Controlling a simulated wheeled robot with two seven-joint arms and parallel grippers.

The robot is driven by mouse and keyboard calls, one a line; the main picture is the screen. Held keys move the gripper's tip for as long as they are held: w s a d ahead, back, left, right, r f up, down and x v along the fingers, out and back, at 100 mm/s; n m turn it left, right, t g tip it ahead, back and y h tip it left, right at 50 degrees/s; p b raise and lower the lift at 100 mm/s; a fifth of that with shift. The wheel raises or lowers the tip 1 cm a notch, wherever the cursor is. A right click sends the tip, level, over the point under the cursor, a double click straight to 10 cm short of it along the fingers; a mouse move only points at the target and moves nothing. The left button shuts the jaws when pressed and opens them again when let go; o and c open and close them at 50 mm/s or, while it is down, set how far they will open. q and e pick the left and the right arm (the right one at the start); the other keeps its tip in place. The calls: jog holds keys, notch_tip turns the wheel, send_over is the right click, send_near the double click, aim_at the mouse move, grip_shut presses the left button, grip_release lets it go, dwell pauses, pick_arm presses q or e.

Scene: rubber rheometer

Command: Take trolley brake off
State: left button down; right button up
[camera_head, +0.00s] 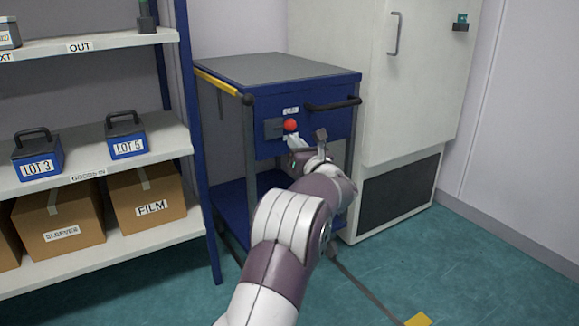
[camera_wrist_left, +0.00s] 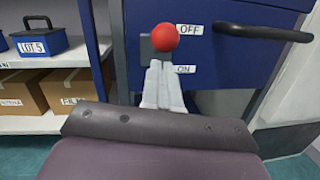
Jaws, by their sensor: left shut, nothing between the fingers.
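The blue trolley (camera_head: 300,88) with a grey top stands between the shelf rack and a white cabinet. On its front is the brake lever with a red ball knob (camera_head: 290,125) on a grey plate. In the left wrist view the red knob (camera_wrist_left: 165,38) is beside the OFF label (camera_wrist_left: 189,29), above the ON label (camera_wrist_left: 184,69). My left gripper (camera_head: 296,142) is shut and empty, its fingertips just below the knob; the wrist view also shows the fingers (camera_wrist_left: 158,75) there. I cannot tell whether they touch the knob. The lever's stem is mostly hidden behind the fingers. My right gripper is out of view.
A black handle (camera_head: 333,104) sticks out of the trolley front, right of the knob. The shelf rack (camera_head: 95,172) at left holds blue lot boxes and cartons. The white cabinet (camera_head: 372,75) stands close at right. Green floor (camera_head: 480,275) is clear at front right.

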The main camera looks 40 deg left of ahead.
pick_arm(q)
jog(key=shift+r, duration=0.75)
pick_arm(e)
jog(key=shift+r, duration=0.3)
pick_arm(q)
jog(key=shift+a+r, duration=0.1)
jog(key=shift+r, duration=0.1)
